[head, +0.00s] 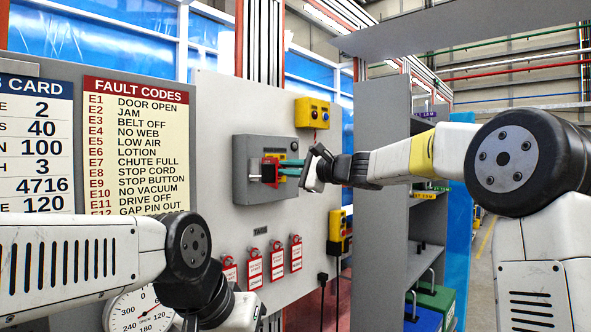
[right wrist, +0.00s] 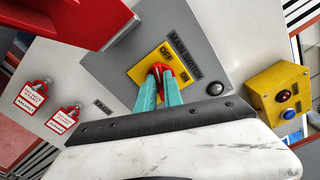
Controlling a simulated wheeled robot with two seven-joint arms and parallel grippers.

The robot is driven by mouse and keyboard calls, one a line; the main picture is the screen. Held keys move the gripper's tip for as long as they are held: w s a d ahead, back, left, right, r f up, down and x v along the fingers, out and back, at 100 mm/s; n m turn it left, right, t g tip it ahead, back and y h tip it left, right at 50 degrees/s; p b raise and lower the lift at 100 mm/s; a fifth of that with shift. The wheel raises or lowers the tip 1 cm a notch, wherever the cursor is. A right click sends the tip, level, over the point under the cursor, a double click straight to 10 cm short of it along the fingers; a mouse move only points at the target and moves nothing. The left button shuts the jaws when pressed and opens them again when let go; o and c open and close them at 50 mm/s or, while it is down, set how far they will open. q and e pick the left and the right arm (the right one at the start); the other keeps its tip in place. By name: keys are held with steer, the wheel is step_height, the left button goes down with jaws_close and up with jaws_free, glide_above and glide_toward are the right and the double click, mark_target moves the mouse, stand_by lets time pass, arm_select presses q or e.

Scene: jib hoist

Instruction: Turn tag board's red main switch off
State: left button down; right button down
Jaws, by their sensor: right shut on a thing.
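The main switch is on a grey box (head: 250,150) on the grey tag board (head: 215,105). In the right wrist view the switch has a yellow plate (right wrist: 143,72) marked OFF and ON, with a red handle (right wrist: 158,69). My right gripper (head: 284,168) reaches in from the right. Its teal fingers (right wrist: 159,84) are shut on the red handle, hiding part of it, so I cannot tell its exact angle. My left gripper (head: 258,313) is low at the bottom edge, mostly hidden by its own arm; its jaws cannot be made out.
Several red lockout tags (head: 277,260) hang below the switch box. A yellow button box (head: 312,112) is above right, and another yellow unit (head: 337,232) below right. A grey shelf (head: 385,250) stands right of the board. A fault codes chart (head: 137,150) is at left.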

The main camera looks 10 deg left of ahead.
steer(key=n, duration=0.4)
steer(key=shift+f+n, duration=0.15)
steer(key=shift+n, duration=0.25)
stand_by(0.4)
steer(key=c, duration=1.5)
jaws_free()
steer(key=v, duration=0.7)
steer(key=shift+s+d, duration=0.25)
steer(key=shift+d, duration=0.1)
steer(key=shift+s, duration=0.1)
